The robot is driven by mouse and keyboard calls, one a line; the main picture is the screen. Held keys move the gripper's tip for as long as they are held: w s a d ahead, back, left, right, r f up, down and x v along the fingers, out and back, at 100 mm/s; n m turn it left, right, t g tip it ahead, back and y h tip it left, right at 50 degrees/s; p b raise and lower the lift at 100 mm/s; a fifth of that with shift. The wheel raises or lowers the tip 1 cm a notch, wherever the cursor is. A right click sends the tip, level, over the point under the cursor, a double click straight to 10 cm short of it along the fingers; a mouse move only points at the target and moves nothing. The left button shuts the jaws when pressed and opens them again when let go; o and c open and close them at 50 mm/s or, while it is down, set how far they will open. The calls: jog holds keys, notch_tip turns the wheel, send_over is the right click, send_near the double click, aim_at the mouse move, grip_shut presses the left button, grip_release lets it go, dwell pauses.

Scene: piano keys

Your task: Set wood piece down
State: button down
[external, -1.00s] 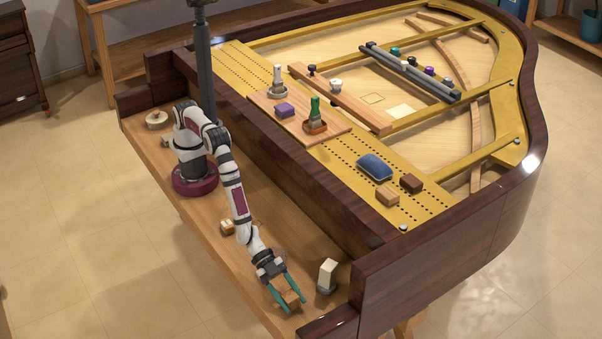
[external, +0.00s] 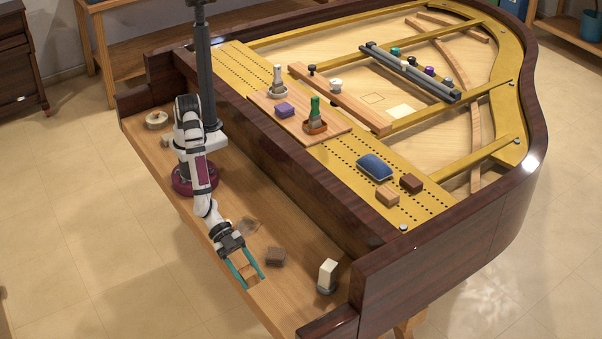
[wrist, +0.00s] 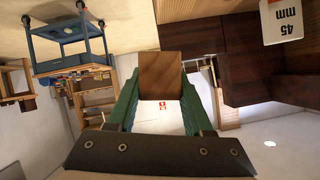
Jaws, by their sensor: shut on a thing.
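My gripper (external: 253,282) has two teal fingers and hangs over the front part of the wooden key shelf (external: 295,290) in the external view. It is shut on a small brown wood piece (external: 249,271), which sits between the fingers. The wrist view shows the same wood piece (wrist: 160,75) as a square brown face between the green fingers. I cannot tell from these views whether its underside touches the shelf.
A white upright block (external: 327,273) stands further right. The wrist view shows a white "45 mm" label (wrist: 288,20).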

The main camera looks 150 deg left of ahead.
jog(key=shift+s+d+r, duration=0.2)
jog(key=shift+d+r, duration=0.05)
jog(key=shift+s+a+r+n+y, duration=0.1)
jog(key=shift+s+n+y, duration=0.05)
jog(key=shift+n+y, duration=0.25)
jog(key=s+a+n+g+y, duration=0.35)
jog(key=s+n, duration=0.25)
jog(key=s, duration=0.3)
jog(key=s+a+n+g+y, duration=0.35)
jog(key=s+n+g, duration=0.2)
jog(key=s, duration=0.45)
jog(key=s+a+n+g+y, duration=0.2)
jog(key=s+n+g+y, duration=0.2)
jog(key=s+n, duration=0.4)
jog(key=m, duration=0.1)
send_over(264, 228)
notch_tip(264, 228, down, 7)
jog(key=shift+s+f, duration=0.1)
jog(key=shift+f, duration=2)
